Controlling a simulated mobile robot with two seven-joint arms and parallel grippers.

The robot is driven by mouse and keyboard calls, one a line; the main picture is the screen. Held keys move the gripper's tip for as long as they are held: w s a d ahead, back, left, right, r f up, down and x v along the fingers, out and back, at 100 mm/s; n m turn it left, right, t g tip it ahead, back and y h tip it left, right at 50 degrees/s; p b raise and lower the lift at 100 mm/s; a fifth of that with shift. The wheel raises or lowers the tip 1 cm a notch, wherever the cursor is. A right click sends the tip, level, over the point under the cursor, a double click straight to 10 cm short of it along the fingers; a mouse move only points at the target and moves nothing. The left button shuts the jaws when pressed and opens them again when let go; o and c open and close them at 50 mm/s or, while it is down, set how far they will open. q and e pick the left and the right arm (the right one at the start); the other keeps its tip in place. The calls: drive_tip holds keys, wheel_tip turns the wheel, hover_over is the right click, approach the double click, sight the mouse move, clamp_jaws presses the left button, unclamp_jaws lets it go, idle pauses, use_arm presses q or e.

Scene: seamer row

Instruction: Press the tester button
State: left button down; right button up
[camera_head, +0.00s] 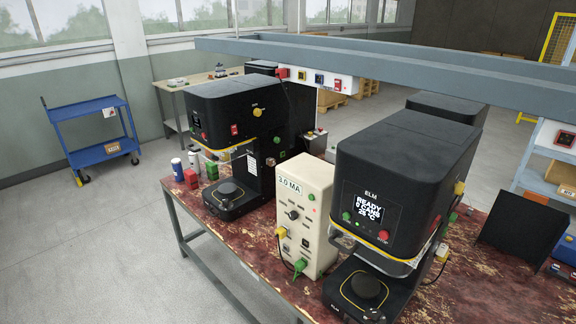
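A beige upright box with a "3.0 MA" display (289,185), which looks like the tester, stands on the worn red tabletop (250,250) between two black ELM machines. Its front has a dark round knob (292,214), small labelled controls, a yellow plug (281,232) at the lower left and a green plug (300,265) at the lower right. A small green spot (312,197) shows near its upper right. I cannot tell which control is the button. Neither of my grippers is in view.
The right ELM machine (405,165) displays "READY 0 CANS 25 °C"; the left one (235,110) stands further back. A grey overhead beam (380,62) crosses above. A blue cart (95,150) stands left; the floor between is clear.

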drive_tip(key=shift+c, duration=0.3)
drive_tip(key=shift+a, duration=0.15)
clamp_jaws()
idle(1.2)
